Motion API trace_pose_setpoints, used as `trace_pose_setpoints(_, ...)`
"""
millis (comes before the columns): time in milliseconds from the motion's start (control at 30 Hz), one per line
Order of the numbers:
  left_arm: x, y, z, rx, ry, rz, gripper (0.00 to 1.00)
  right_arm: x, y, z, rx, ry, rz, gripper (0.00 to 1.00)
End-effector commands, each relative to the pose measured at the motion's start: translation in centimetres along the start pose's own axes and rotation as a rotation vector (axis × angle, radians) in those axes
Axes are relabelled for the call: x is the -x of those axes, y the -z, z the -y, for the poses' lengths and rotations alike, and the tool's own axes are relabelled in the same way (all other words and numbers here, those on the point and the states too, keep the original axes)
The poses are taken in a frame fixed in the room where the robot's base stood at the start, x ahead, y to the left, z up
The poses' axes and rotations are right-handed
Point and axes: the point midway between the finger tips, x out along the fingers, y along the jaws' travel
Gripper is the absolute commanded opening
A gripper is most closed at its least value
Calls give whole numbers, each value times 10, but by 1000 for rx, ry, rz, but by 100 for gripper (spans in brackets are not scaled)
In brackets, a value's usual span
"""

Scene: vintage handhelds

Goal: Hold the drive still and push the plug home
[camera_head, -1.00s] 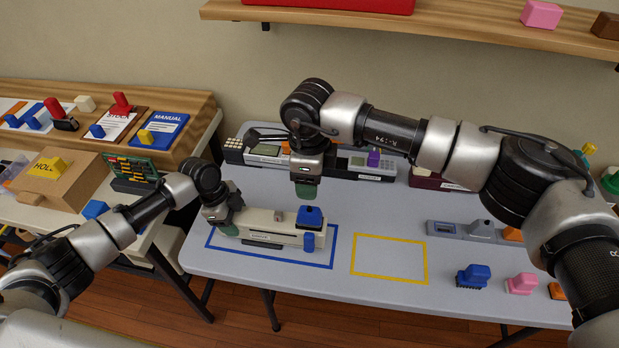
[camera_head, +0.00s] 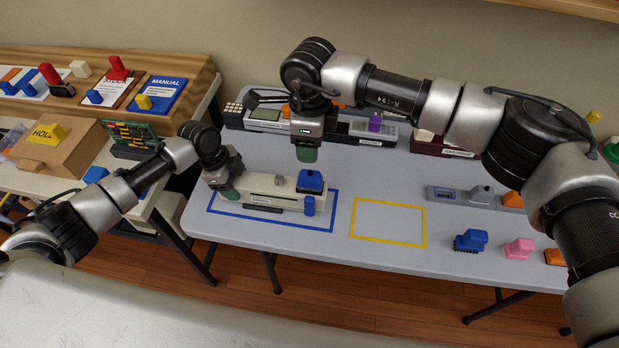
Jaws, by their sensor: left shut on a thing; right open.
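The drive is a long beige box (camera_head: 266,187) lying inside a blue outlined rectangle on the grey table. My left gripper (camera_head: 229,194) is shut on its left end. A blue block, apparently the plug (camera_head: 311,181), sits on top at the drive's right end; I cannot tell how deep it is seated. A smaller blue piece (camera_head: 310,206) shows on the front below it. My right gripper (camera_head: 306,154) is open and empty, with green fingertips pointing down, just beyond the blue block in the picture and apart from it.
A yellow outlined rectangle (camera_head: 389,241) to the right is empty. Blue (camera_head: 471,241) and pink (camera_head: 519,248) connectors stand at the front right. A grey strip (camera_head: 463,196) lies behind them. Handheld devices (camera_head: 376,134) line the table's back. A side table with a cardboard box (camera_head: 62,153) is left.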

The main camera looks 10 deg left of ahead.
Motion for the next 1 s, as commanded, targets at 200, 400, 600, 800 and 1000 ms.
trace_pose_setpoints(200, -6, -2, -5, 0, -13, 6, 0, -1, 0, 0, 0, 0, 0, 58)
trace_pose_setpoints(400, -4, -1, -3, 0, -9, 4, 85, -1, 0, 0, 0, 0, 0, 58)
trace_pose_setpoints(600, -2, -1, -2, 0, -5, 2, 89, 0, 0, 0, 0, 0, 0, 58)
trace_pose_setpoints(800, 4, -1, -1, 0, -2, 1, 89, 0, 0, 0, 0, 0, 0, 58)
trace_pose_setpoints(1000, 21, 0, 0, 0, 0, 1, 89, 0, 0, 0, 0, 0, 0, 58)
